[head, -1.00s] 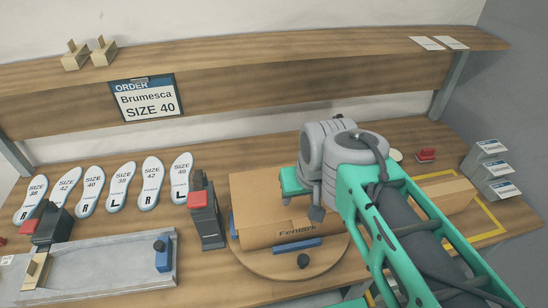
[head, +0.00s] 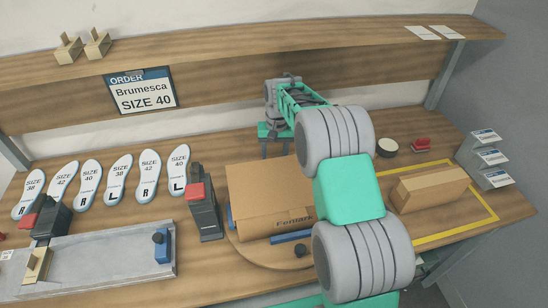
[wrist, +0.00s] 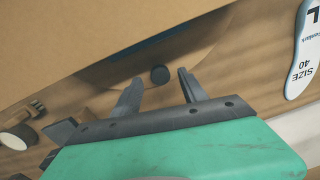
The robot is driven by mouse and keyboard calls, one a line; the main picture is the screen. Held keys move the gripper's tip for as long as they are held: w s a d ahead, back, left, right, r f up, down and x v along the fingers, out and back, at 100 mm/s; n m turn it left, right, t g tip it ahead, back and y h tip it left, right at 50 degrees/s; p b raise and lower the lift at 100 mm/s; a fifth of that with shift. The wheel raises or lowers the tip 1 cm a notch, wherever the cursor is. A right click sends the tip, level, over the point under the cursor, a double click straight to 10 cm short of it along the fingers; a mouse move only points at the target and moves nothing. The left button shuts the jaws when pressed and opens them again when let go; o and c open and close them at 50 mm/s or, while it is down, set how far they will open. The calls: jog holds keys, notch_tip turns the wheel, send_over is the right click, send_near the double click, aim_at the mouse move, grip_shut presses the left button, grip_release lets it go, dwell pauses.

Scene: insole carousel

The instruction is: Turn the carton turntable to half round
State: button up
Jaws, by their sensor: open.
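The carton turntable (head: 247,252) is a round wooden disc on the table. A brown carton (head: 265,198) marked "Fenlark" sits on it, with blue strips (head: 291,237) at its sides. A dark knob (head: 300,251) stands at the disc's front edge. My gripper (head: 275,152) is low behind the carton, fingers pointing down. In the wrist view my gripper (wrist: 160,90) is open and empty. A second dark knob (wrist: 159,74) on the disc's far rim shows just beyond and between the fingertips. My arm hides the carton's right side and part of the disc.
A small carton (head: 430,188) lies inside a yellow outline at right. A black device with a red top (head: 203,205) stands close left of the turntable. Several insoles (head: 119,180) lie at left. A raised shelf (head: 230,60) runs along the back.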

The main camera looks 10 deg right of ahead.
jog(key=shift+a+f, duration=0.1)
jog(key=shift+f, duration=0.95)
grip_shut()
dwell(0.6)
